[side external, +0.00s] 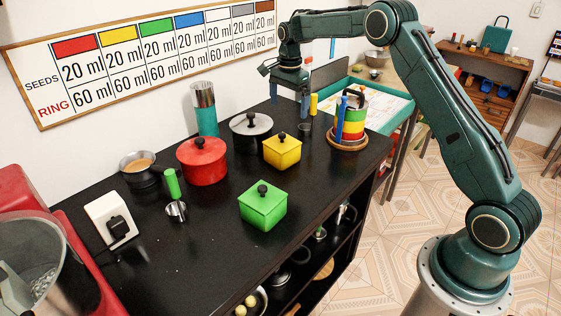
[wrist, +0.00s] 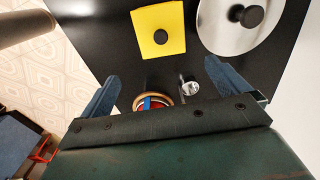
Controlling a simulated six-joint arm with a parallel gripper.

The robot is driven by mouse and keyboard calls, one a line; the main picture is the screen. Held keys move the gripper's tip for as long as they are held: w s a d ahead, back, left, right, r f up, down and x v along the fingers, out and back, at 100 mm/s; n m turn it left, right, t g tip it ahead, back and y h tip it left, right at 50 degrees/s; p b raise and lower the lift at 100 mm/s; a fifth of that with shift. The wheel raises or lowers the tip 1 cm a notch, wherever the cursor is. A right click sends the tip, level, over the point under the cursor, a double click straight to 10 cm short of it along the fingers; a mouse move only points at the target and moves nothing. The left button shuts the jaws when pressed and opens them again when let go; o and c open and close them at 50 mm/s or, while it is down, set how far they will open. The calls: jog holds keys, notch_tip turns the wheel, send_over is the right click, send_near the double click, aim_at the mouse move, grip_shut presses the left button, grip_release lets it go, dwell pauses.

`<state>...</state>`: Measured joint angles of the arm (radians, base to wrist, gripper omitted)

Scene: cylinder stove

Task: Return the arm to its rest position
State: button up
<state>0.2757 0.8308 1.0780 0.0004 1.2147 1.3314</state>
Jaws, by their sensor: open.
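My gripper (side external: 289,108) hangs over the far end of the black counter (side external: 150,240), fingers pointing down, apart and empty. In the wrist view its two blue fingers (wrist: 162,70) are spread wide, with nothing held between them. Below it in that view are a small metal cup (wrist: 190,87) and part of the round striped stack (wrist: 153,101). The yellow lidded box (wrist: 158,30) and the silver-lidded pot (wrist: 222,28) lie further off. In the side view the striped ring stack (side external: 351,124) stands on a wooden base right of my gripper.
The counter also holds a red pot (side external: 203,162), a green box (side external: 263,208), a teal-and-metal cylinder (side external: 205,112), a pan (side external: 140,168) and a white switch box (side external: 110,221). A wall chart (side external: 150,65) hangs behind. The air above the counter's middle is clear.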

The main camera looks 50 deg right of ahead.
jog(key=s+a+r+n+t, duration=0.1)
jog(key=s+a+r+n, duration=0.35)
jog(key=s+r, duration=0.35)
jog(key=s+a+r+n+t, duration=0.2)
jog(key=s+a+r+n, duration=0.2)
jog(key=s+a+r, duration=0.35)
jog(key=s+a+f+n+t, duration=0.1)
jog(key=s+n, duration=0.4)
jog(key=s, duration=0.7)
jog(key=s+a+f+n+t, duration=0.1)
jog(key=s+a+n, duration=0.2)
jog(key=s, duration=0.9)
jog(key=shift+s+a+n, duration=0.15)
jog(key=shift+s+n, duration=0.05)
jog(key=shift+n, duration=0.75)
